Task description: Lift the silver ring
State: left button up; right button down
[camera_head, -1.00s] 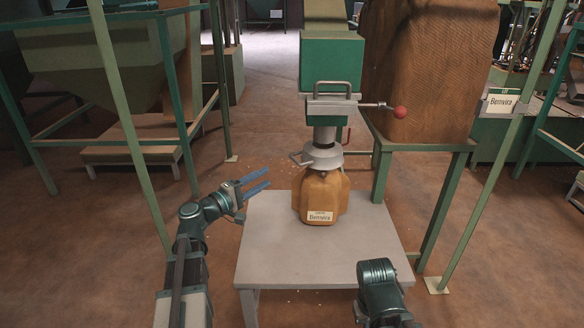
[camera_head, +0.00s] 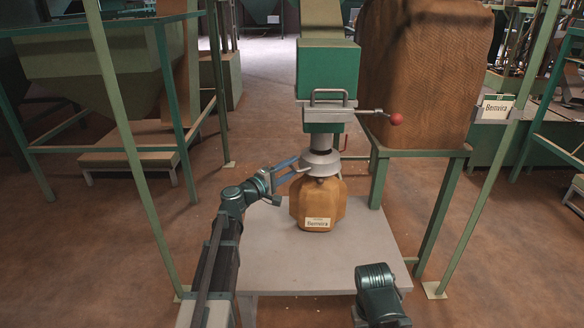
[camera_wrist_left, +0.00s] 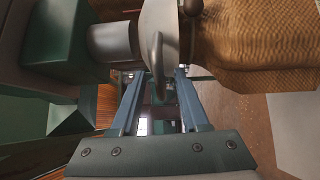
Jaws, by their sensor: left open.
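The silver ring (camera_head: 322,160) is a flared metal collar around the spout, at the mouth of the brown sack (camera_head: 318,204). In the left wrist view the ring (camera_wrist_left: 160,22) stands on edge, with a metal handle (camera_wrist_left: 157,52) in front of the jaws. My left gripper (camera_head: 299,165) is open, its blue fingers at the ring's left side. In the left wrist view its fingertips (camera_wrist_left: 161,74) lie either side of the handle's line; I cannot tell whether they touch it. Of my right arm only a green link shows; its gripper is out of view.
The sack stands on a grey table (camera_head: 270,270). Above the ring is a green hopper box (camera_head: 328,70) with a lever ending in a red knob (camera_head: 396,119). Green posts stand left and right. The table's front is clear.

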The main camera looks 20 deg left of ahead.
pick_arm(q)
jog(key=shift+w+d, duration=0.15)
jog(key=shift+w, duration=0.15)
jog(key=shift+c, duration=0.2)
grip_shut()
dwell(1.2)
